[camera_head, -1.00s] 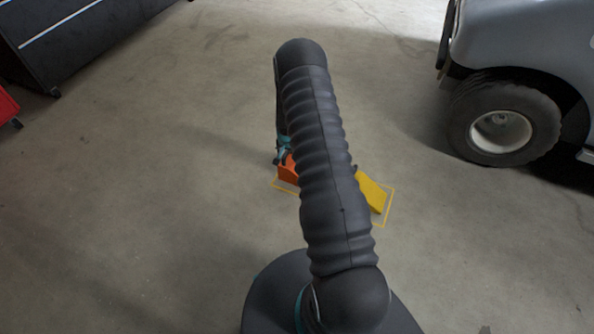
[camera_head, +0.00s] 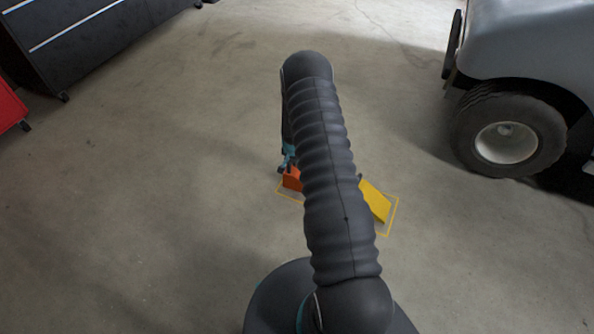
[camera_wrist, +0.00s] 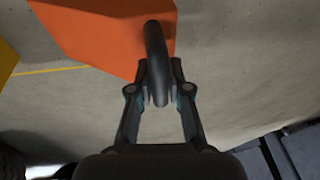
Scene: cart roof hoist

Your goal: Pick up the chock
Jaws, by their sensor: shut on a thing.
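An orange chock (camera_head: 292,181) shows in the head view just left of my arm, which hides part of it. My gripper (camera_wrist: 160,82) is shut on that handle, a finger on each side. In the head view my gripper (camera_head: 287,163) is a small teal and dark shape above the orange chock. I cannot tell whether the chock touches the floor.
A yellow chock (camera_head: 375,201) lies right of my arm, within a yellow floor outline (camera_head: 393,215). A grey cart with a black wheel (camera_head: 507,135) stands at the right. A dark cabinet (camera_head: 70,40) and a red object (camera_head: 8,105) are at the left.

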